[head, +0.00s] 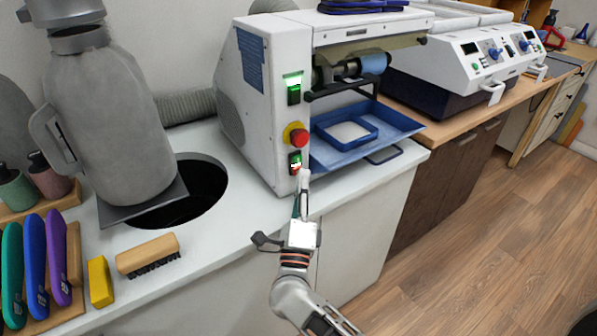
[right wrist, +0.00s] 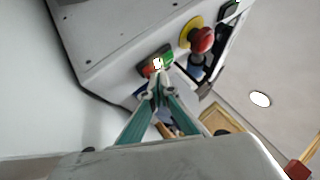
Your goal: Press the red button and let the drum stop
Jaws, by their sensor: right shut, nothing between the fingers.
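The white machine (head: 258,110) stands on the white counter. Its front carries a round red mushroom button on a yellow base (head: 298,136), which also shows in the right wrist view (right wrist: 201,40). Below it is a small switch with green and red parts (head: 295,161), lit in the right wrist view (right wrist: 157,64). A blue-grey drum (head: 373,62) sits inside the opening; I cannot tell whether it turns. My right gripper (head: 304,178) is shut and empty. Its fingertips (right wrist: 157,83) are at or just before the small switch; contact is unclear. My left gripper is out of view.
A blue tray (head: 400,122) juts out under the drum. A green-lit switch (head: 293,90) sits higher on the machine. A brush (head: 147,254), a yellow block (head: 100,281) and a large grey vessel (head: 108,120) are at left. Open floor lies at right.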

